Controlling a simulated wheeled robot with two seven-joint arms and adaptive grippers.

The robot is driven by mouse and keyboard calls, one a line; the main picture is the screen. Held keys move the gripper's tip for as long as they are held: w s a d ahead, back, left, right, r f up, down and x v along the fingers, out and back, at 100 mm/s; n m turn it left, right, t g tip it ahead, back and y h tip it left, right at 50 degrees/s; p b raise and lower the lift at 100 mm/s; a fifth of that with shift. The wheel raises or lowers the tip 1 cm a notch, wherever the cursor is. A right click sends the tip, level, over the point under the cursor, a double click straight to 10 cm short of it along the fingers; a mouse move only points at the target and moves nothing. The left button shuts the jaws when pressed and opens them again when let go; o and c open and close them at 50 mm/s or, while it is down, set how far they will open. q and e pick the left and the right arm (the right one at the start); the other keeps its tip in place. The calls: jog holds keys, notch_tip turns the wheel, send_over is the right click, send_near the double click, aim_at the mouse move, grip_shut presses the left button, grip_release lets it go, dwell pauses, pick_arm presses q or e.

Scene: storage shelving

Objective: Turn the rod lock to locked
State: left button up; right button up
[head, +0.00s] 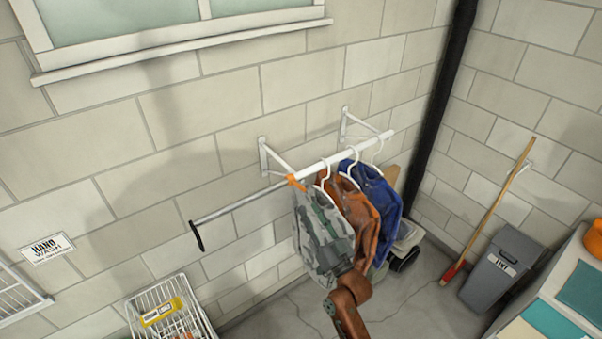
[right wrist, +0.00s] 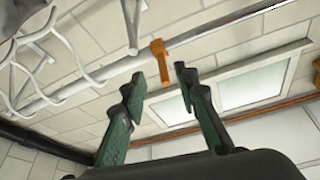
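The rod lock is a small orange collar with a lever (head: 293,181) on the white hanging rod (head: 345,151), where the thinner grey rod section (head: 240,203) begins. In the right wrist view the orange lock (right wrist: 160,62) shows between the two dark green fingers of my right gripper (right wrist: 158,72). The fingers are spread, and gaps show on both sides of the lever. I cannot tell the depth between fingertips and lever. My left gripper is not in view.
Camouflage (head: 323,235), orange-brown (head: 358,205) and blue (head: 378,195) jackets hang just right of the lock. Wall brackets (head: 265,157) support the rod. A black end piece (head: 196,236) is at the rod's left end. A wire basket (head: 165,305) stands below left.

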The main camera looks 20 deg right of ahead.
aim_at(300, 185)
jog(key=w+r, duration=0.1)
jog(key=w, duration=0.1)
jog(key=w+r+p, duration=0.1)
jog(key=w+r, duration=0.1)
jog(key=w+a+r+p, duration=0.1)
jog(key=w, duration=0.1)
jog(key=shift+a+r, duration=0.1)
jog(key=shift+r, duration=0.1)
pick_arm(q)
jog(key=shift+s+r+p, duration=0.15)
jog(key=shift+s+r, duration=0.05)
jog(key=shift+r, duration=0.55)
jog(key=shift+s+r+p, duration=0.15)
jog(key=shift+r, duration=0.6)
pick_arm(e)
jog(key=shift+w+a+r, duration=0.1)
jog(key=shift+w+r, duration=0.05)
jog(key=shift+w, duration=0.5)
jog(key=shift+c, duration=0.3)
grip_shut()
